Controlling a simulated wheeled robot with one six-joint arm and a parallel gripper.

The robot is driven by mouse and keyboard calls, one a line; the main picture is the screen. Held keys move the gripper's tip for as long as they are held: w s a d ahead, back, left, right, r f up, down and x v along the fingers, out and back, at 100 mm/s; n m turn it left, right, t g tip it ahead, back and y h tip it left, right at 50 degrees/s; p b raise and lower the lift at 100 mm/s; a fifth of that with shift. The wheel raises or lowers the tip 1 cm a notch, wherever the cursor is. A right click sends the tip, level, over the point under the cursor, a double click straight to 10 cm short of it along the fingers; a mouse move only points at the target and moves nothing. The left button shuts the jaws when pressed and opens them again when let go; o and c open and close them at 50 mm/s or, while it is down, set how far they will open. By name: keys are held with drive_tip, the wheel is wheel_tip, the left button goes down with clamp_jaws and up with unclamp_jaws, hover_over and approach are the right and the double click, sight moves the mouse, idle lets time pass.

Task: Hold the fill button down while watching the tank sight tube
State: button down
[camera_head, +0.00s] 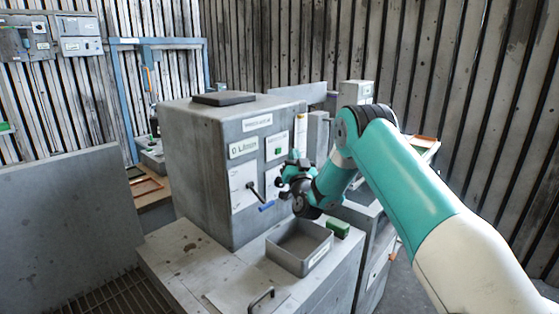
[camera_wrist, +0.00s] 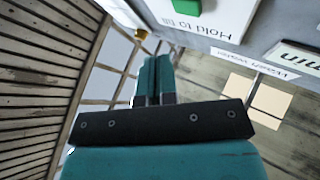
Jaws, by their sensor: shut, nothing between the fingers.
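The grey machine housing (camera_head: 215,150) stands in the middle of the head view. On its right-hand face is a white panel with a small green fill button (camera_head: 278,152). In the wrist view the green button (camera_wrist: 183,5) is cut off by the top edge, beside a "Hold to fill" label (camera_wrist: 205,25), upside down. My gripper (camera_head: 284,178) is just below the button panel in the head view. In the wrist view my gripper's fingers (camera_wrist: 153,60) are together and empty, with the tips apart from the button.
A grey open tray (camera_head: 280,262) and a green block (camera_head: 338,228) lie on the lower bench top. A dark flat plate (camera_head: 223,98) lies on the housing.

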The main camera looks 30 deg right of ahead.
drive_tip(key=s+b, duration=0.1)
drive_tip(key=b, duration=0.1)
drive_tip(key=s+d+b, duration=0.1)
drive_tip(key=b, duration=0.2)
drive_tip(key=shift+s, duration=0.15)
drive_tip(key=shift+a, duration=0.1)
drive_tip(key=s+a+r+n+g+y, duration=0.1)
drive_tip(key=a+r+n+g+y, duration=0.15)
drive_tip(key=a+y, duration=0.4)
drive_tip(key=s+a+r+n+g+y, duration=0.1)
drive_tip(key=s+a+n+g+y, duration=0.2)
drive_tip(key=a, duration=0.7)
drive_tip(key=s+a+n+g+y, duration=0.35)
drive_tip(key=s+a+g, duration=0.25)
drive_tip(key=s+a, duration=0.35)
drive_tip(key=s+a+f+n+g, duration=0.1)
drive_tip(key=s+g, duration=0.4)
drive_tip(key=s, duration=1)
drive_tip(key=s+a+f+n+g+h, duration=0.1)
drive_tip(key=s+g, duration=0.5)
drive_tip(key=s, duration=0.9)
drive_tip(key=shift+s+a+f+n+h, duration=0.15)
drive_tip(key=shift+a+f+n+h, duration=0.15)
drive_tip(key=shift+a+f+n, duration=0.6)
